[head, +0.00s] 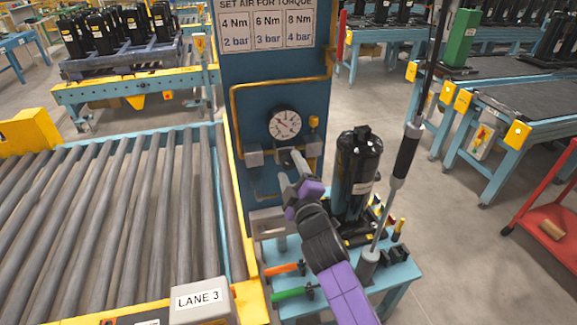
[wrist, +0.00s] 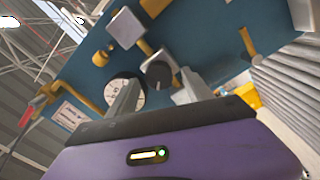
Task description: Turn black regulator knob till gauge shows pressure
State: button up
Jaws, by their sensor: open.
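The round white gauge (head: 285,124) with a dark rim is on the blue panel (head: 275,82); its needle is too small to read surely. In the wrist view the gauge (wrist: 138,98) is partly covered by a finger. The black regulator knob (wrist: 159,75) shows between the two fingers of my gripper (wrist: 158,82), just beyond the tips; I cannot tell whether they touch it.
A sign (head: 266,22) above pairs torque with bar values. Yellow pipe (head: 235,105) and grey fittings (head: 254,157) flank the gauge. A black compressor (head: 358,170) and hanging screwdriver (head: 406,155) stand close right of my arm. The roller conveyor (head: 110,210) lies left.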

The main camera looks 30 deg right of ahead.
jog(key=b+v, duration=0.1)
jog(key=v, duration=0.4)
jog(key=shift+s+f, duration=0.1)
jog(key=shift+s, duration=0.05)
dwell(0.3)
jog(key=s+a+f+m+g+y, duration=0.1)
jog(key=s+a+m+y, duration=0.1)
jog(key=s, duration=1.1)
jog(key=s+a+f+m+y, duration=0.1)
jog(key=s+a+m, duration=0.3)
jog(key=s, duration=1)
jog(key=s+a+f+m+g+y, duration=0.1)
jog(key=s+a, duration=0.5)
jog(key=s, duration=0.8)
jog(key=shift+f+m+g+y, duration=0.3)
jog(key=shift+f+m+y, duration=0.5)
jog(key=shift+m, duration=0.2)
